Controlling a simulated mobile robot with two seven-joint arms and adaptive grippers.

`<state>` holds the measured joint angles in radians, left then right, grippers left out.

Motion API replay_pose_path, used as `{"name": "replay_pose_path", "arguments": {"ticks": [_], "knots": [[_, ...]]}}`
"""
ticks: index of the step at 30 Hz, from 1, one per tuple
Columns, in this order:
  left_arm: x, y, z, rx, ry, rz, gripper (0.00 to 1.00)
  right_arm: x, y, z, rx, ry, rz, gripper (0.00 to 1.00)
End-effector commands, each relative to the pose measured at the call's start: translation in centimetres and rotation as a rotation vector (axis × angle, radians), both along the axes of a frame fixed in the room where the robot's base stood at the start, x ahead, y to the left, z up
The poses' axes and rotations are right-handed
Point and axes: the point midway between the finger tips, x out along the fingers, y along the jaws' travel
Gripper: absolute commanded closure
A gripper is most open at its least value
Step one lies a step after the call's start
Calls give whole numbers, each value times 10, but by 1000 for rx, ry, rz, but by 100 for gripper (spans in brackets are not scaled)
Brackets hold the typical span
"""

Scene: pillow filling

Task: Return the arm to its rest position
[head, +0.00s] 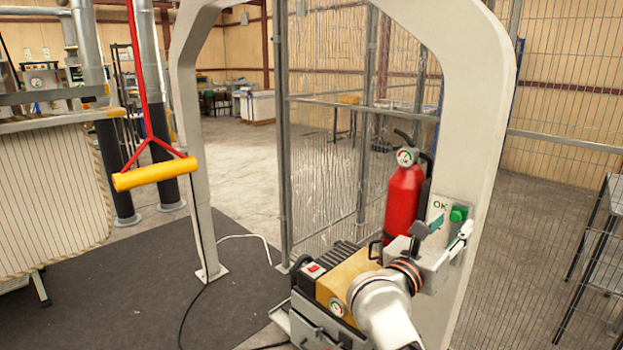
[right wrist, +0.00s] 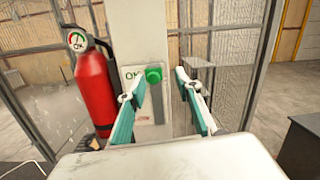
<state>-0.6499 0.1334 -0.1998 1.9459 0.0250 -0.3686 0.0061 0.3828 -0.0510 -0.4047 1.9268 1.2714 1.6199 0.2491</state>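My right arm reaches up from the bottom of the head view. Its gripper (head: 450,227) is in front of the white post, beside a panel marked OK (head: 439,205) with a green button (head: 458,214). In the right wrist view the two teal-padded fingers (right wrist: 164,82) stand apart with nothing between them. The green button (right wrist: 154,75) shows beyond the gap, close to the left fingertip; I cannot tell whether they touch. My left gripper is not in view.
A red fire extinguisher (head: 403,200) stands left of the panel. A machine with a red switch (head: 314,268) is beside my arm. A yellow handle (head: 155,174) hangs from a red line at left. Wire fencing (head: 560,90) is behind. The dark mat (head: 130,290) has free room.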

Motion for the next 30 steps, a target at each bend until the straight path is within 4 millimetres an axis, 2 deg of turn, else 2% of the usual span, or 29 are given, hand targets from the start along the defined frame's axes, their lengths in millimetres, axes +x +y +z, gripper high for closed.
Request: {"name": "replay_pose_path", "arguments": {"ticks": [3, 5, 8, 11, 14, 18, 20, 21, 26, 27, 30], "knots": [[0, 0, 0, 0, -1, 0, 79, -19, -6, -3, -302, 84, -50, 66], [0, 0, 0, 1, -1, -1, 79, -29, 0, -3, -496, 141, -70, 66], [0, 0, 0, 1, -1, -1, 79, -39, 22, -12, -827, 250, -83, 66], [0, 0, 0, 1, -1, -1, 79, -46, 56, -37, -1160, 374, -69, 66], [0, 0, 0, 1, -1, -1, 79, -53, 93, -81, -1500, 506, -27, 66], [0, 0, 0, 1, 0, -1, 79, -70, 135, -166, -1940, 680, 75, 66], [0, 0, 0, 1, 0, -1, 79, -82, 147, -204, -2102, 742, 126, 66], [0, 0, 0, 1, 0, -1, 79, -90, 152, -229, -2205, 782, 162, 66], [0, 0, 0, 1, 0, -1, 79, -136, 159, -329, -2585, 917, 330, 66], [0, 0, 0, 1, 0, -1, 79, -150, 157, -353, -2671, 946, 375, 66], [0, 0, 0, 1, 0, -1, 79, -185, 148, -403, -2865, 1006, 487, 66]]}}
